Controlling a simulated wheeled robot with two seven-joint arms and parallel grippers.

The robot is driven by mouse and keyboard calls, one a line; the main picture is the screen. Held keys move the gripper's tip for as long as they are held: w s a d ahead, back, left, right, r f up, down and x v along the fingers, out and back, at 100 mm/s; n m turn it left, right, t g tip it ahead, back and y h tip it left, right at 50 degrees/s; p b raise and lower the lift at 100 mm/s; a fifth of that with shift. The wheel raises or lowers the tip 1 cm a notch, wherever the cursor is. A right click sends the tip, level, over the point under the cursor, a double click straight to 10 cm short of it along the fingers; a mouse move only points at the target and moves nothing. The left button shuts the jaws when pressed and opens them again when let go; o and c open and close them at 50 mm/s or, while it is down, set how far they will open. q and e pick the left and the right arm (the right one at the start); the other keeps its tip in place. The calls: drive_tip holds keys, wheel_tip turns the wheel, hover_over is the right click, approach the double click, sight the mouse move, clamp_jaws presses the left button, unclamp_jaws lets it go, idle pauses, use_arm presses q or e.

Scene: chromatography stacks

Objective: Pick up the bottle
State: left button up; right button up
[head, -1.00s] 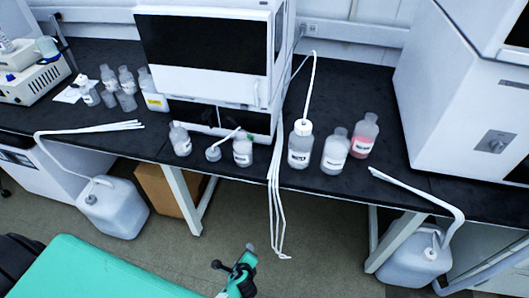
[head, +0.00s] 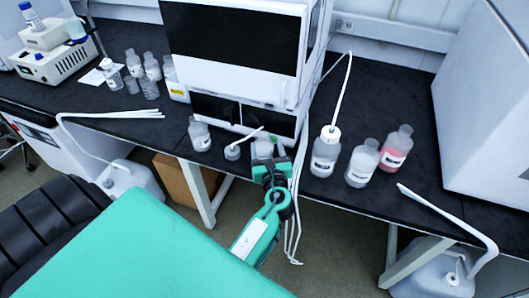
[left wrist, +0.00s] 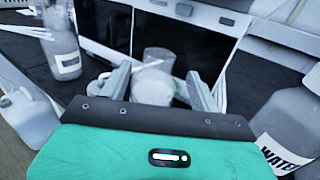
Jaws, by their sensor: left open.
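A small clear bottle (head: 263,148) stands at the front edge of the black bench, below the white instrument. In the head view my left gripper (head: 269,164) reaches it from the front and hides its lower part. In the left wrist view the bottle (left wrist: 157,68) shows between and beyond the two open fingers of my left gripper (left wrist: 160,88). I cannot tell whether a finger touches it. My right gripper is not in view.
A labelled bottle (head: 200,134) and a small capped container (head: 232,153) stand left of the gripper. A tubed bottle (head: 326,152), a clear bottle (head: 362,164) and a pink-liquid bottle (head: 396,149) stand right. White tubes (head: 295,205) hang over the bench edge beside my gripper.

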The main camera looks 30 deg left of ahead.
sight(263, 134)
use_arm(q)
drive_tip(key=shift+x, duration=1.25)
drive_tip(key=b+x, duration=0.1)
drive_tip(key=x, duration=0.2)
drive_tip(key=shift+w+a, duration=0.15)
drive_tip(key=shift+a, duration=0.2)
drive_tip(key=shift+w+a, duration=0.1)
clamp_jaws()
drive_tip(key=shift+r, duration=0.1)
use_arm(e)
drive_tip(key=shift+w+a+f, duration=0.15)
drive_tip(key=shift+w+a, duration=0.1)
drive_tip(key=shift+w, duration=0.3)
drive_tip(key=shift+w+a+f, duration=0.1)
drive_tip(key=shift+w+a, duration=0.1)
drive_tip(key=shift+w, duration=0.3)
